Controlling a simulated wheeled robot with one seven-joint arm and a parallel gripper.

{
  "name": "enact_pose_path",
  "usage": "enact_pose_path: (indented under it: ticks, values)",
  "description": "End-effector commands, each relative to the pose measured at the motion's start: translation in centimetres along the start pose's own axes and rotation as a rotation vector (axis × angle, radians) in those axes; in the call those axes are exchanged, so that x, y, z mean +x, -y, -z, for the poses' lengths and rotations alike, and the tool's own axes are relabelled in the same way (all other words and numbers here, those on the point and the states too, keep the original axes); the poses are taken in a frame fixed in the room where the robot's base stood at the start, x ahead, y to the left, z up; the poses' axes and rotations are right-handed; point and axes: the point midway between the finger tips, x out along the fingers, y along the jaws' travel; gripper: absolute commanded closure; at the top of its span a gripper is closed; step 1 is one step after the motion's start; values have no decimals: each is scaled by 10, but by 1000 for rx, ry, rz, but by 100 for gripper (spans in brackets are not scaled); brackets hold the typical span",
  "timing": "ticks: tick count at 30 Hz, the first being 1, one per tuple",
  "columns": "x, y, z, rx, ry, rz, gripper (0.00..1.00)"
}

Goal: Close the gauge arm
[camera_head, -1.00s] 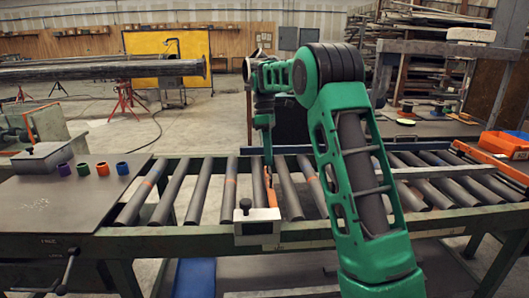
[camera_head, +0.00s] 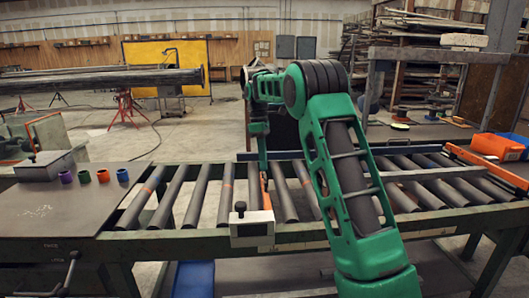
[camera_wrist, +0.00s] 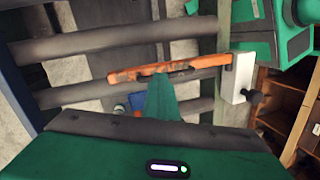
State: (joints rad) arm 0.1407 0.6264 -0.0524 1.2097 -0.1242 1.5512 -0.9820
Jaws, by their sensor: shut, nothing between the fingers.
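The gauge arm (camera_head: 265,196) is a thin, worn orange bar. It points back over the rollers from a white block (camera_head: 252,229) with a black knob on the conveyor's front rail. In the wrist view the orange bar (camera_wrist: 150,72) runs left from the white block (camera_wrist: 236,78), slightly tilted. My gripper (camera_head: 263,168) is low over the rollers at the bar's far part. In the wrist view its shut green fingers (camera_wrist: 162,90) lie against or just beside the bar's near edge; contact cannot be told. Nothing is held.
Dark rollers (camera_head: 207,190) fill the conveyor. A long rail (camera_head: 320,154) runs along its back. A steel plate (camera_head: 65,210) at left carries a grey box (camera_head: 44,166) and small coloured cups (camera_head: 103,176). Orange bins (camera_head: 498,145) stand at right.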

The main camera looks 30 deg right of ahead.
Motion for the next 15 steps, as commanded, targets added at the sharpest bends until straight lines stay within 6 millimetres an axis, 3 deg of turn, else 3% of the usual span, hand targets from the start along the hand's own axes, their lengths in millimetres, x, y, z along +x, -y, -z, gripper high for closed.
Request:
enact_pose_path:
  ticks: [1, 2, 5, 9, 15]
  values:
    - [9, 1, 5, -9, 6, 16, 100]
    - [6, 2, 5, -9, 5, 13, 100]
    - [-10, 7, 6, -10, 0, 4, 100]
    - [-46, 25, -5, -7, -14, -19, 100]
    - [-65, 9, -5, -3, -19, -26, 100]
